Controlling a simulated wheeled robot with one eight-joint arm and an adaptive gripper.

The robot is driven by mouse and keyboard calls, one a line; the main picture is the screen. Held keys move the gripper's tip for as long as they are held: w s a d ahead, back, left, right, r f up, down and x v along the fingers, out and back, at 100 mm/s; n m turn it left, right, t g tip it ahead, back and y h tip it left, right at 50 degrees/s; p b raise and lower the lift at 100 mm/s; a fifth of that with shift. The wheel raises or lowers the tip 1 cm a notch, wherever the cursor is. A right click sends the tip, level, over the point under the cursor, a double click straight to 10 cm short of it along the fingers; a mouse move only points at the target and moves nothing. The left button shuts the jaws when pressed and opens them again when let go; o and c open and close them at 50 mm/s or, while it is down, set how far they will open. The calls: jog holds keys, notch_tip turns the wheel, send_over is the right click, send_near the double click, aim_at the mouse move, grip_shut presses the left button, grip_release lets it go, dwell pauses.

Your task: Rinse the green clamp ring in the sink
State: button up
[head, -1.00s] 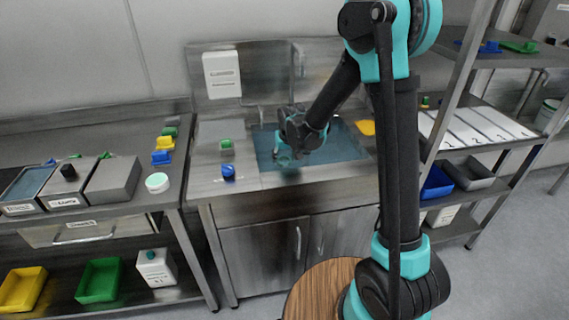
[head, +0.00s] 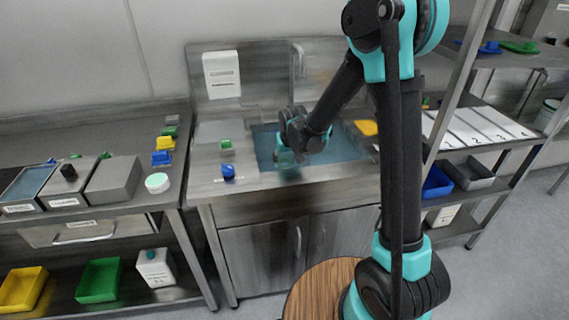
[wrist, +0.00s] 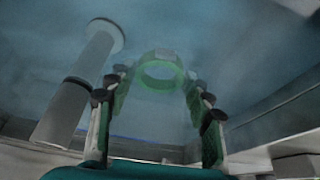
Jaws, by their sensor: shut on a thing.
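The green clamp ring (wrist: 161,70) shows in the wrist view between the tips of my gripper (wrist: 158,88), looking pale through a bluish haze. My gripper is shut on the ring. In the head view my gripper (head: 287,158) is over the sink (head: 345,147), low at its left front part. The ring cannot be made out in the head view. The sink's basin is blue and fills most of the wrist view. A pale grey cylinder (wrist: 75,95), likely the tap spout, stands at the left in the wrist view, beside my gripper's left finger.
A green part (head: 225,144) and a blue part (head: 229,171) sit on the counter left of the sink. A yellow item (head: 366,128) lies at the sink's right edge. The backsplash (head: 262,75) rises behind. A steel shelf (head: 455,110) stands to the right.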

dwell(0.6)
jog(key=shift+w+a, duration=0.1)
jog(key=shift+w, duration=0.35)
notch_tip(320, 180, up, 10)
dwell(1.2)
jog(key=shift+r, duration=0.15)
dwell(0.9)
jog(key=shift+r, duration=1.9)
jog(key=shift+s, duration=0.1)
